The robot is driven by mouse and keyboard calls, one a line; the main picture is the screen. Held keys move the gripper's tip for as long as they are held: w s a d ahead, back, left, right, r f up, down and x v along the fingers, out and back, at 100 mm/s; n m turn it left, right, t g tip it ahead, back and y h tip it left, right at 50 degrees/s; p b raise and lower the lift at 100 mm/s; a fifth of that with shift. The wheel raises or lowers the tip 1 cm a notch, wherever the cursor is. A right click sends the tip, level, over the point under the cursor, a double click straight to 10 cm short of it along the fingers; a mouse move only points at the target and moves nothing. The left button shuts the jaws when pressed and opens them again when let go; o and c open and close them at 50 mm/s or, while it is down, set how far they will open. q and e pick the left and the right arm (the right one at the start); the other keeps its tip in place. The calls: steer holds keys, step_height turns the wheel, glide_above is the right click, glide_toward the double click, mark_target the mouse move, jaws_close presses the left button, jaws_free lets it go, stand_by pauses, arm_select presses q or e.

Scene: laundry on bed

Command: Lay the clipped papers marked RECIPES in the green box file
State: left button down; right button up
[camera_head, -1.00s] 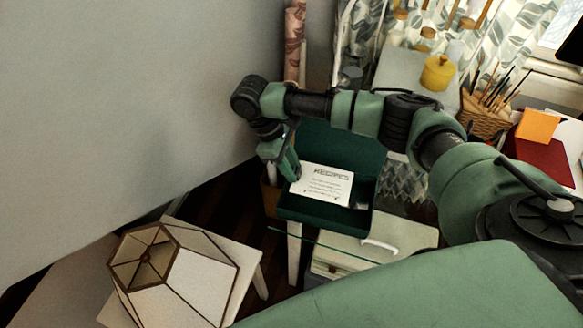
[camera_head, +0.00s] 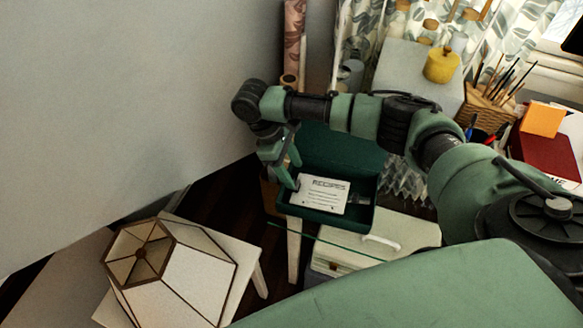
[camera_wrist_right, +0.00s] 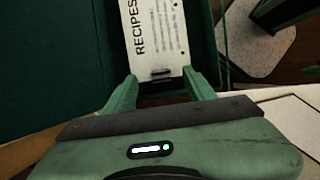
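The white clipped papers marked RECIPES (camera_head: 319,194) lie inside the green box file (camera_head: 335,148), whose lid stands open at the back. The papers lie flat or nearly so, towards the left of the box. My right gripper (camera_head: 289,168) is at the left end of the papers, with its fingers spread. In the right wrist view, the papers (camera_wrist_right: 158,35) and their dark clip (camera_wrist_right: 161,73) show just beyond the open fingertips (camera_wrist_right: 161,82), with a gap on both sides. My left gripper is not in view.
The box rests on a white stand (camera_head: 294,252) beside a pale drawer unit (camera_head: 395,236). A panelled lampshade (camera_head: 185,272) is at lower left. A yellow pot (camera_head: 441,66) and a brush basket (camera_head: 487,108) stand behind. The grey wall is close on the left.

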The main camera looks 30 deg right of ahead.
steer(key=b+v, duration=0.1)
steer(key=v, duration=0.7)
steer(key=shift+s+f, duration=0.1)
steer(key=shift+f, duration=0.05)
stand_by(0.6)
